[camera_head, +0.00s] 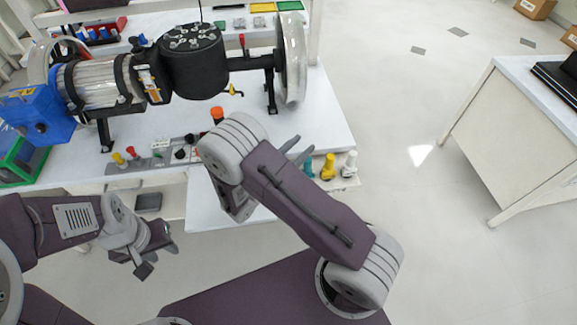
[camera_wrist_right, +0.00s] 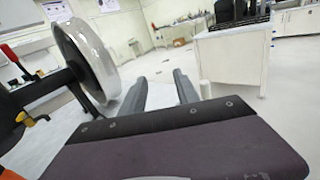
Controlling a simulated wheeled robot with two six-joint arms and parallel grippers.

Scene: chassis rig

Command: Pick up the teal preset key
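My right gripper (camera_head: 299,150) is just above and beside the teal key. In the right wrist view its two grey fingers (camera_wrist_right: 160,92) are apart with nothing between them. The teal key cannot be made out there. My left gripper (camera_head: 160,254) hangs low at the left, away from the keys; its finger gap is unclear.
A motor and flywheel rig (camera_head: 195,60) fills the back of the bench, with its wheel (camera_head: 292,58) near the right end. An orange knob (camera_head: 217,114) and smaller yellow and red keys stand further left. A white table (camera_head: 515,130) is across open floor at right.

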